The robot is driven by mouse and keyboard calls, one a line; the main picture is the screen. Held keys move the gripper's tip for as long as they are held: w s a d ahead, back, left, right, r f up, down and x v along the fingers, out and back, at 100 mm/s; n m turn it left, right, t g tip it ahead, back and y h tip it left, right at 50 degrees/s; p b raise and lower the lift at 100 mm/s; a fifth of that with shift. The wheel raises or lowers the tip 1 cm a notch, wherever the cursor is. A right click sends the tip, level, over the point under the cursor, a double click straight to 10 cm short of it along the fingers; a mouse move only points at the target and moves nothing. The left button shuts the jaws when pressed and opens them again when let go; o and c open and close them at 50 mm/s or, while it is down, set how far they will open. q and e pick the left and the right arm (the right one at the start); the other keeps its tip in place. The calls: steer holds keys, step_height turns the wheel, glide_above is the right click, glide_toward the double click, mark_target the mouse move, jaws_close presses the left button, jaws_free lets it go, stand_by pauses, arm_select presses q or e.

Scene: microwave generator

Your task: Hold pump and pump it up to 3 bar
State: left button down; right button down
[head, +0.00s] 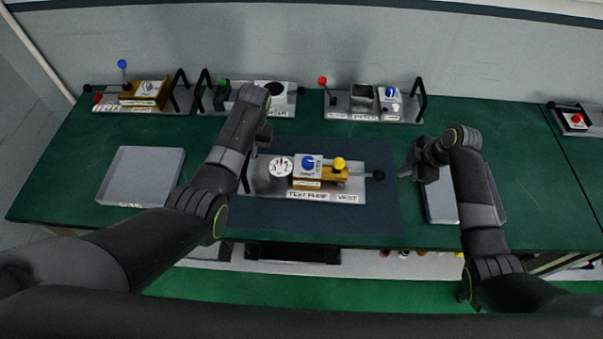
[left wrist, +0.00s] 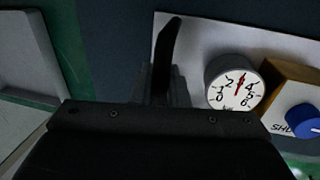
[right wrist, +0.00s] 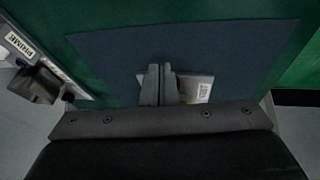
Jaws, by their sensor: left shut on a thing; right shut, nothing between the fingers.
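The test pump (head: 265,185) is a pale plate on the dark blue mat, with a white gauge (head: 281,167), a blue knob (head: 308,163) and a yellow ball (head: 339,163). A rod with a black knob (head: 378,175) sticks out at its right end. In the left wrist view, the gauge's red needle (left wrist: 240,84) points almost straight up, at about 3. My left gripper (left wrist: 160,88) is shut on the black handle (left wrist: 168,45) at the pump's left end. My right gripper (head: 402,172) is shut and empty, a little right of the black knob and apart from it.
A grey tray (head: 143,175) lies at the left, and another (head: 440,203) lies under my right arm. Several units stand along the back, with a blue ball lever (head: 122,65) and a red one (head: 322,81). Bare green table (head: 345,150) lies behind the mat.

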arm_select(q)
steer(key=shift+s+f, duration=0.15)
arm_select(e)
steer(key=v, duration=1.2)
steer(key=shift+s, duration=0.1)
arm_select(q)
steer(key=c, duration=1.3)
jaws_free()
steer(key=shift+w, duration=0.2)
steer(key=shift+r, duration=0.2)
steer(key=r, duration=0.3)
steer(key=d+r, duration=0.1)
steer(key=r, duration=0.3)
steer(key=d+r, duration=0.1)
steer(key=r, duration=0.3)
steer(key=shift+d+r, duration=0.25)
